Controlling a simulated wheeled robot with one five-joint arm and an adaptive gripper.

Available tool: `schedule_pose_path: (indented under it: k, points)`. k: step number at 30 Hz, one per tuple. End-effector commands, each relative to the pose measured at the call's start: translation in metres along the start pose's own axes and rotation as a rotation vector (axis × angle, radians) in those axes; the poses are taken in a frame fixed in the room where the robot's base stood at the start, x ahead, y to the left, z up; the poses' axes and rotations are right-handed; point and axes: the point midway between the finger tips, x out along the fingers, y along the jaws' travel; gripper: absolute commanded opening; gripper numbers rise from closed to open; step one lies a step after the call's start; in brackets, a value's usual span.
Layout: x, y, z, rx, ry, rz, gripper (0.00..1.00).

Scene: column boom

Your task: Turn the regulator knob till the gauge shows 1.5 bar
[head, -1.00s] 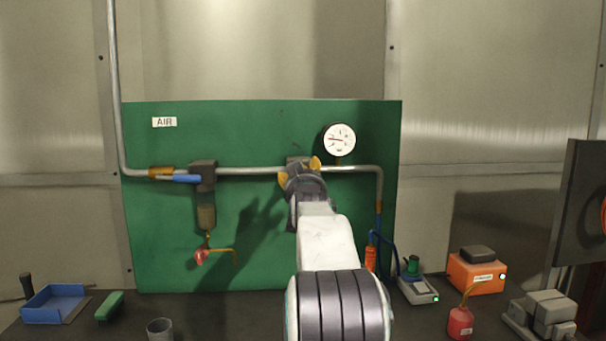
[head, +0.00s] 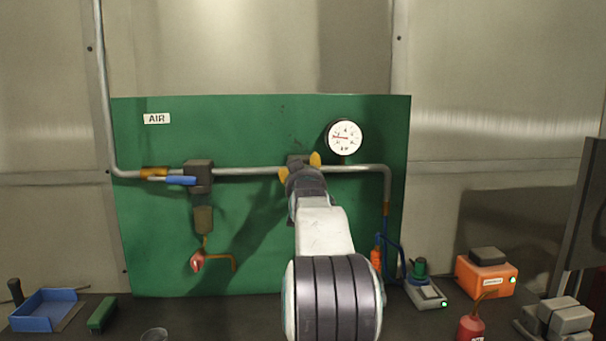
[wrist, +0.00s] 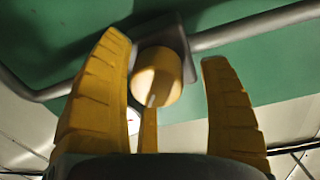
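The regulator knob (wrist: 157,75) is a yellowish cylinder on a dark block on the pipe, seen in the wrist view. My gripper (wrist: 165,80) has its yellow fingers spread to the left and right of the knob, with gaps on both sides. A narrow third finger shows below, its tip overlapping the knob's lower edge; I cannot tell if it touches. In the head view my gripper (head: 299,167) hides the knob, and the regulator's dark block (head: 297,159) shows behind it. The round white gauge (head: 344,138) is up and right; its needle points left, its figures too small to read.
The green board (head: 260,120) carries the pipe (head: 250,171), a blue-handled valve (head: 182,180) and a filter with a red tap (head: 197,262) on the left. Below, the bench holds a blue tray (head: 45,312), an orange box (head: 487,277) and a red oil can (head: 471,326).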

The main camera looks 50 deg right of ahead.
Motion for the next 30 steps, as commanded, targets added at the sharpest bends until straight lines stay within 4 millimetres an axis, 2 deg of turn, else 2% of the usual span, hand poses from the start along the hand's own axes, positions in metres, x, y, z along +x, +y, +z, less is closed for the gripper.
schedule_pose_path:
  k: [2,20,30]
  points:
    - [0.0000,-0.0001,0.0002,0.000,0.000,0.000,0.65]
    - [-0.0004,-0.0010,-0.0026,0.000,0.006,-0.002,0.11]
    - [-0.0007,-0.0011,-0.0015,0.035,0.012,-0.003,0.11]
